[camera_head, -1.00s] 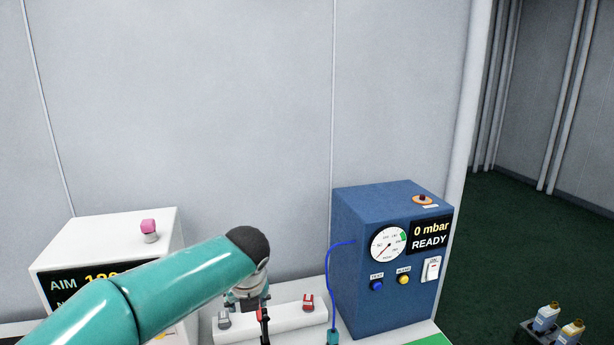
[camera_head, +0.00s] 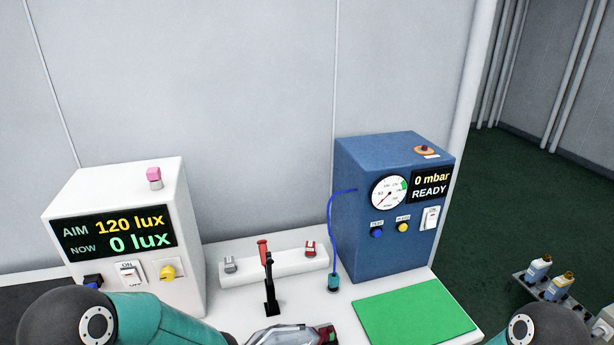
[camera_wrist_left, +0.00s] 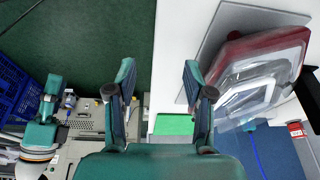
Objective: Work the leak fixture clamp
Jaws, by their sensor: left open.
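The fixture clamp (camera_head: 269,290) stands on the white bench in the head view, with a black base and a black upright lever. A red grip (camera_head: 262,250) shows at its top. A lamp (camera_head: 292,335) with clear and dark red parts lies in front of it, cut by the bottom edge. The lamp also shows blurred in the left wrist view (camera_wrist_left: 262,80), right of my left gripper (camera_wrist_left: 158,92). That gripper is open, its fingers apart with nothing between them.
A blue tester (camera_head: 372,230) reading 0 mbar READY stands behind a green mat (camera_head: 415,312). A white lux meter box (camera_head: 185,235) reads 0 lux at left. A white rail (camera_head: 285,267) with grey and red pieces lies behind the clamp. A blue hose joins the tester.

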